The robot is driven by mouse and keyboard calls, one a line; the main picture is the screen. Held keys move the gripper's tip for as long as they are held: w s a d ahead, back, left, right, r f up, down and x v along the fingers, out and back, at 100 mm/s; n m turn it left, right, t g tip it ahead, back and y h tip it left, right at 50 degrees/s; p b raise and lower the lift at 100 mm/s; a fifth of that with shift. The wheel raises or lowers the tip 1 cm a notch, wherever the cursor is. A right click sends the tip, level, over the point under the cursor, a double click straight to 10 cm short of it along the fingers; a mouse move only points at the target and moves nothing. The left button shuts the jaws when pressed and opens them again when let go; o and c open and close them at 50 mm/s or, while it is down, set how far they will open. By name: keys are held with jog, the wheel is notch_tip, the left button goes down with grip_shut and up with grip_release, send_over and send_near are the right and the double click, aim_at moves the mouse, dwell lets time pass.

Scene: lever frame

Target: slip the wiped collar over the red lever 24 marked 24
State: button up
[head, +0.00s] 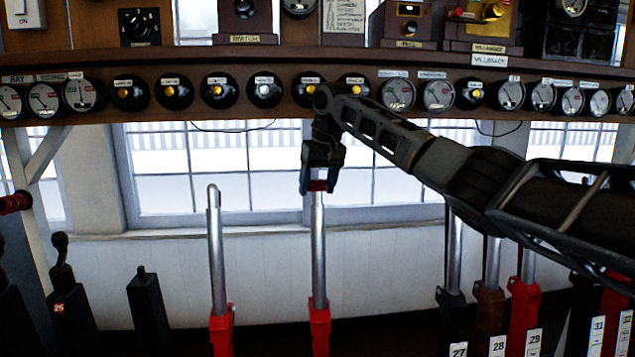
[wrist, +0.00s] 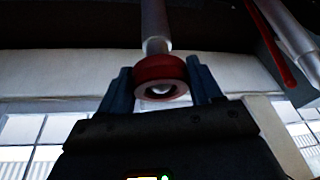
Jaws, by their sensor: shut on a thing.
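My gripper (head: 318,182) points down and is shut on the collar (head: 318,186), a short red ring. In the wrist view, the collar (wrist: 160,72) sits between the blue fingers (wrist: 160,85). A lever with a bright steel shaft (head: 318,250) and red base (head: 319,325) stands directly below the collar. Its shaft (wrist: 154,22) meets the collar in the wrist view, and something pale shows inside the hole. I cannot tell how far the tip is inside. A second red-based lever (head: 217,250) stands bare to the left. No number 24 is readable on either.
Levers marked 27, 28 and 29 (head: 523,300) stand at right, below my arm. A wooden shelf with dials (head: 265,92) runs across above my gripper. Windows are behind.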

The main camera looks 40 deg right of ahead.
jog(key=shift+s+f, duration=0.15)
jog(key=shift+f, duration=0.7)
jog(key=o, duration=1.1)
jog(key=shift+c, duration=0.2)
jog(key=shift+o, duration=0.4)
jog(key=shift+p+v, duration=0.6)
jog(key=shift+v, duration=3.5)
jog(key=shift+s+r, duration=0.1)
jog(key=shift+r, duration=0.3)
